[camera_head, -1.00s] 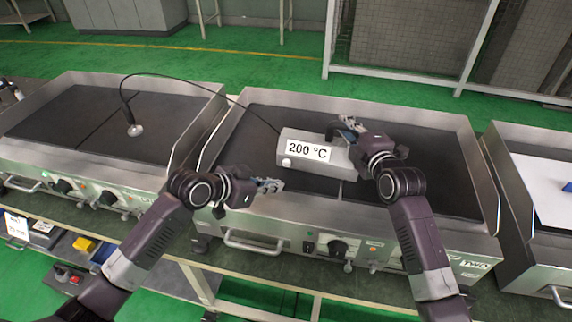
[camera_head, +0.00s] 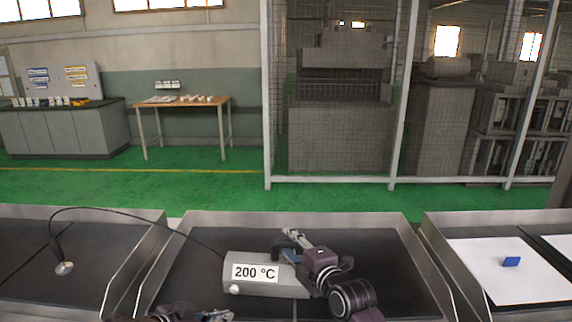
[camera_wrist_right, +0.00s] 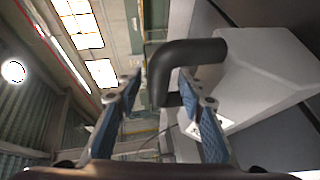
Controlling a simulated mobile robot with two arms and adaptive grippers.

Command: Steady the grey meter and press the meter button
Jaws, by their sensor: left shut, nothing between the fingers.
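The grey meter (camera_head: 286,288) stands on the middle griddle, showing "200 °C" on its white display (camera_head: 255,272). Its round white button (camera_head: 234,289) is at the lower left of its front. A black handle rises from the meter; in the right wrist view the handle (camera_wrist_right: 190,52) passes between the fingers. My right gripper (camera_head: 293,246) is open around it, with a visible gap on one side; it also shows in the right wrist view (camera_wrist_right: 160,92). My left gripper (camera_head: 222,315) is shut and empty, in front of and below the button, apart from it. Its arm is mostly cut off by the lower edge.
A cable runs from the meter to a probe (camera_head: 63,268) on the left griddle (camera_head: 20,262). The right griddle holds white sheets (camera_head: 500,282) and a blue block (camera_head: 511,261). Raised metal rims separate the griddles. A wooden table (camera_head: 185,101) and mesh fence are far behind.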

